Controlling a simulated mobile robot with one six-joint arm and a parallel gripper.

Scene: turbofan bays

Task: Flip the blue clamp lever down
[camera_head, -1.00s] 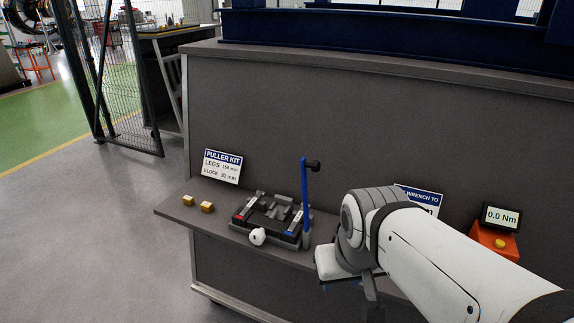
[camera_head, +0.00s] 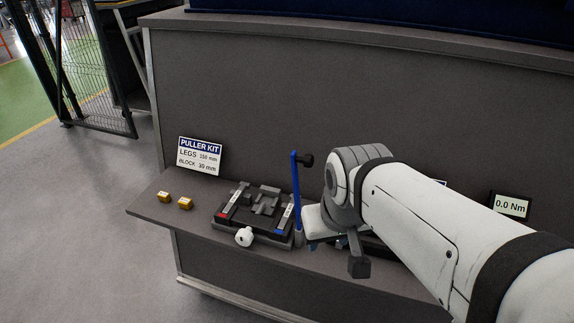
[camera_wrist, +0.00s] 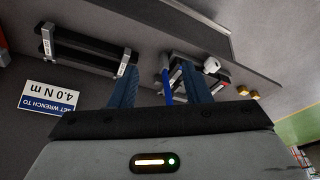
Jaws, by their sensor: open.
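The blue clamp lever (camera_head: 295,190) stands upright at the right end of a dark clamp fixture (camera_head: 228,225), with a black knob at its top. In the wrist view the lever (camera_wrist: 167,88) shows between my two blue fingers, with the fixture beyond. My gripper (camera_wrist: 158,70) is open and holds nothing. In the head view my gripper is just right of the lever, mostly hidden behind my wrist. I cannot tell how deep the lever lies between the fingers. A white round knob (camera_head: 244,237) is on the fixture's front.
Two small yellow blocks (camera_head: 185,203) lie on the shelf (camera_head: 148,208) left of the fixture. A puller kit sign (camera_head: 200,156) stands behind. A display (camera_head: 511,206) is at the right. In the wrist view a wrench sign (camera_wrist: 47,98) and a dark rack (camera_wrist: 82,52) show at left.

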